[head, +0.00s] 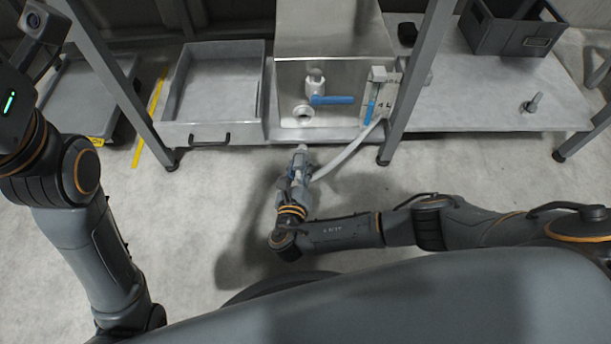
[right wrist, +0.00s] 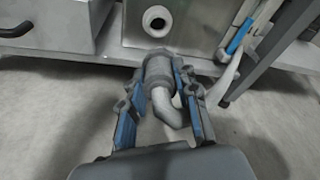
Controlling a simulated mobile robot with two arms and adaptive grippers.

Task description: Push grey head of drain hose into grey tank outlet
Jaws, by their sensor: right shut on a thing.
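The grey head of the drain hose (right wrist: 158,75) is held between the blue-padded fingers of my right gripper (right wrist: 160,92); the gripper also shows in the head view (head: 300,165). The hose head (head: 301,150) points up toward the tank. The grey tank outlet (head: 304,115), a round ring with a dark bore, is on the tank's front face and also shows in the right wrist view (right wrist: 157,20). A visible gap separates head and outlet. The pale hose (head: 348,152) curves up to the right. The fingers of my left gripper are out of view; its arm stands at the left.
A blue-handled valve (head: 332,99) sits just above the outlet. A gauge marked 4 L (head: 379,95) is to its right. A table leg (head: 405,110) stands right of the hose. A grey drawer (head: 212,95) is at the left. The floor in front is clear.

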